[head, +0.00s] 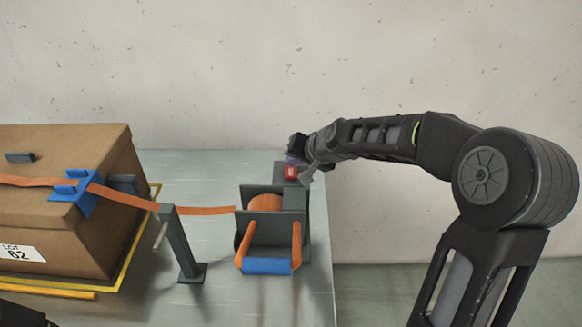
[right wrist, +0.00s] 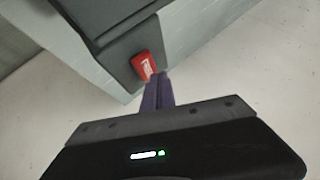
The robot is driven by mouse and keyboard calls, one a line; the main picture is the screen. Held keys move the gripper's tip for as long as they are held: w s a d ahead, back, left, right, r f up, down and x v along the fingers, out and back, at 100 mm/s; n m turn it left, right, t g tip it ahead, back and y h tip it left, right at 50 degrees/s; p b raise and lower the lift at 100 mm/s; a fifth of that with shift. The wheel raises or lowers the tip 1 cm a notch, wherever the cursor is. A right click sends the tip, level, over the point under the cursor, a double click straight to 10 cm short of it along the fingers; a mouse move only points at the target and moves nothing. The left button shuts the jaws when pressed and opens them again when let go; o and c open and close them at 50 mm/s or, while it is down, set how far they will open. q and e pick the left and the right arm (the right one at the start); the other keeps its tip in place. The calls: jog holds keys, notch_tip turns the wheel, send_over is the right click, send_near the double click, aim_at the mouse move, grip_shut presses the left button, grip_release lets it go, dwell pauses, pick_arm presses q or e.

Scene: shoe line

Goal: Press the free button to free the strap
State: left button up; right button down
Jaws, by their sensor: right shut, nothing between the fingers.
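The red free button (head: 291,172) sits on top of the grey strap dispenser (head: 276,222) near the table's right side. In the right wrist view the red button (right wrist: 144,65) shows on a dark grey block. My right gripper (head: 298,164) is at the button, its fingers shut and empty. In the right wrist view the fingertips (right wrist: 158,77) are right at the button's edge; I cannot tell whether they touch it. The orange strap (head: 130,200) runs from the dispenser to the box on the left.
A brown box (head: 70,220) labelled LOT 62 stands on the left in a yellow outline, with a blue clip (head: 77,193) on the strap. A grey post (head: 180,245) stands between box and dispenser. A blue-and-orange handle (head: 266,266) projects from the dispenser's front.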

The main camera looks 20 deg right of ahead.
aim_at(293, 172)
jog(key=shift+r, duration=0.2)
notch_tip(293, 172, up, 5)
jog(key=p, duration=0.4)
jog(key=shift+f, duration=0.1)
dwell(0.6)
